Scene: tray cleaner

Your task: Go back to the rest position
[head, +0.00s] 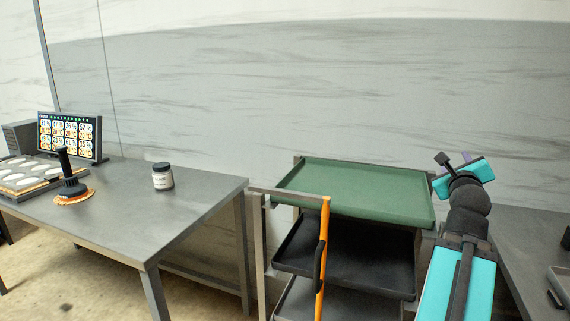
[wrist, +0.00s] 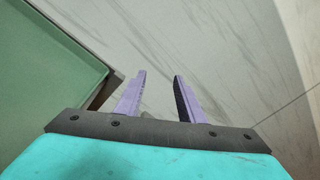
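My gripper (wrist: 159,76) shows in the wrist view with its two purple fingers apart and nothing between them. In the head view my gripper (head: 456,158) is at the right, at the end of my raised turquoise and black arm, by the right back corner of the green tray (head: 350,190). The tray lies on top of a cart and looks empty. Its corner also shows at the left of the wrist view (wrist: 45,70). The fingers point toward the pale wall.
The cart has dark lower trays (head: 350,262) and an orange upright (head: 323,255). A grey table (head: 150,215) at the left holds a jar (head: 163,177), a black-handled tool (head: 70,178), a screen (head: 70,135) and a tray of pale discs (head: 22,176). Another dark table (head: 530,240) stands at the right.

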